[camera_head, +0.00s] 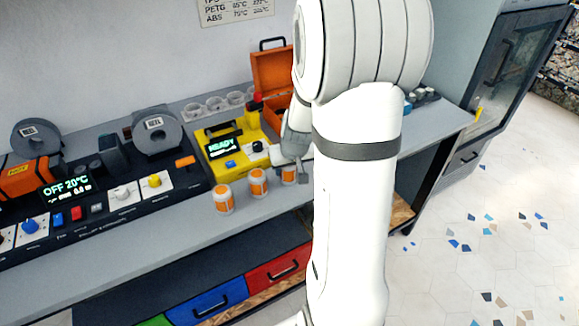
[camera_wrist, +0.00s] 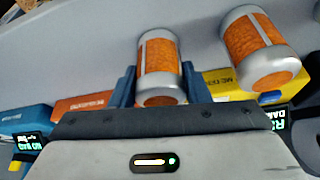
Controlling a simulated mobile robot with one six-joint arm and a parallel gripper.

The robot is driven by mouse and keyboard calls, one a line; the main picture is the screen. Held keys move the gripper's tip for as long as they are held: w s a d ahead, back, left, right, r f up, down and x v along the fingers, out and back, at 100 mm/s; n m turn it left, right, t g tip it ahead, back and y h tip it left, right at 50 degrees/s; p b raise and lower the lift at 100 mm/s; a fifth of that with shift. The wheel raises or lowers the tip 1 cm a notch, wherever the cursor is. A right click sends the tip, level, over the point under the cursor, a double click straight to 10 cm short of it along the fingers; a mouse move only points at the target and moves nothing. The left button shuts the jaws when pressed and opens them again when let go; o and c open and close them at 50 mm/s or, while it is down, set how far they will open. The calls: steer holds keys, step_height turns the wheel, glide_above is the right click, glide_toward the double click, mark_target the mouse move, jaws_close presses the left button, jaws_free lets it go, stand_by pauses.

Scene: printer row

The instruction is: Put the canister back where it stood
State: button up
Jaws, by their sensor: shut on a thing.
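Three white canisters with orange bands are in the head view, in a row along the bench's front edge: a left one (camera_head: 223,200), a middle one (camera_head: 257,183) and a right one (camera_head: 289,175). My gripper (camera_head: 293,166) is at the right one, partly hidden behind my arm. In the wrist view my gripper (camera_wrist: 160,88) is shut on a canister (camera_wrist: 160,62), with a finger on each side. Another canister (camera_wrist: 252,45) stands apart to its right there. I cannot tell whether the held canister touches the bench.
A yellow machine (camera_head: 233,146) with a READY display stands behind the canisters. An open orange box (camera_head: 271,75) and several clear cups (camera_head: 215,103) are further back. A black control panel (camera_head: 105,195) fills the left. Blue (camera_head: 207,302) and red (camera_head: 279,268) drawers are below.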

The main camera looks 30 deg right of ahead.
steer(key=shift+f, duration=0.2)
steer(key=o, duration=1.1)
steer(key=shift+r, duration=0.1)
steer(key=shift+r, duration=0.1)
steer(key=shift+s+r, duration=0.1)
steer(key=shift+r, duration=0.2)
steer(key=d+v, duration=0.1)
steer(key=v, duration=1)
steer(key=s+a+r+n+g, duration=0.1)
steer(key=s+a+r, duration=0.1)
steer(key=s+a, duration=1.2)
steer(key=shift+s+a+r+n+g+y+p, duration=0.2)
steer(key=shift+s+r+n+g+y+p, duration=0.15)
steer(key=shift+s, duration=0.25)
